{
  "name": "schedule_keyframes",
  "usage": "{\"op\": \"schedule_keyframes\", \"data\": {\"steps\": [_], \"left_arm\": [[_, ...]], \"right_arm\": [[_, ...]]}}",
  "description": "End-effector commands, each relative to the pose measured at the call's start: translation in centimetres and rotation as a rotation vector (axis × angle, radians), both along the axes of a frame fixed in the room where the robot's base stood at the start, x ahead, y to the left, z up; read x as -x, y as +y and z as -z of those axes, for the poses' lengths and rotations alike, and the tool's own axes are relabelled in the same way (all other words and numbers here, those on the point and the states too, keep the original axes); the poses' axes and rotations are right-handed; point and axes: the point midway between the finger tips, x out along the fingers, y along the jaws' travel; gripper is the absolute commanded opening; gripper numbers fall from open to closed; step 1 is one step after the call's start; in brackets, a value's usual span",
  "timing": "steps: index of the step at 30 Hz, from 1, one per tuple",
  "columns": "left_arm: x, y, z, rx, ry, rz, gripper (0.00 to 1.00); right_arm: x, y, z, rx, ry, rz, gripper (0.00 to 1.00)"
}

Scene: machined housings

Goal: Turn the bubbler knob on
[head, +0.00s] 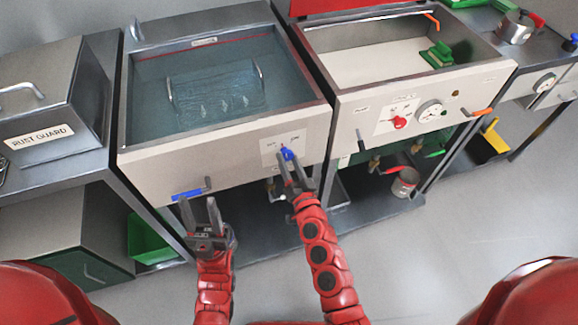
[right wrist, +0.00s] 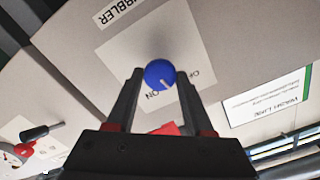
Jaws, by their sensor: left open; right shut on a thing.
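The blue bubbler knob (head: 287,153) is on a pale label plate on the front of the water-filled tank (head: 225,128). The right wrist view shows the round knob (right wrist: 160,73) between my right fingertips, with "BUBBLER" lettering nearby. A short pale mark on the knob points to the lower right; I cannot tell surely which printed setting it matches. My right gripper (head: 290,166) is shut on the knob and hides part of it and its plate.
A wire basket (head: 217,88) sits in the water. Right of the tank is a second basin (head: 395,55) with a red knob (head: 399,122) and a dial (head: 431,111). A "RUST GUARD" box (head: 40,137) stands at left. The floor in front is clear.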

Motion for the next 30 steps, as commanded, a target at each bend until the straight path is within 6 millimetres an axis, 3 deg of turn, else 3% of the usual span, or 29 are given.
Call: {"op": "schedule_keyframes", "data": {"steps": [3, 15, 30], "left_arm": [[0.0, 0.0, 1.4, 0.000, 0.000, 0.000, 0.47], [0.0, 0.0, 4.0, 0.000, 0.000, 0.000, 0.47], [0.0, 0.0, 5.5, 0.000, 0.000, 0.000, 0.47]], "right_arm": [[0.0, -0.2, 0.4, -0.108, 0.032, 0.006, 0.00], [0.0, -0.2, 0.2, -0.472, 0.149, 0.004, 0.00], [0.0, -0.1, 0.2, -0.828, 0.269, 0.003, 0.00]]}}
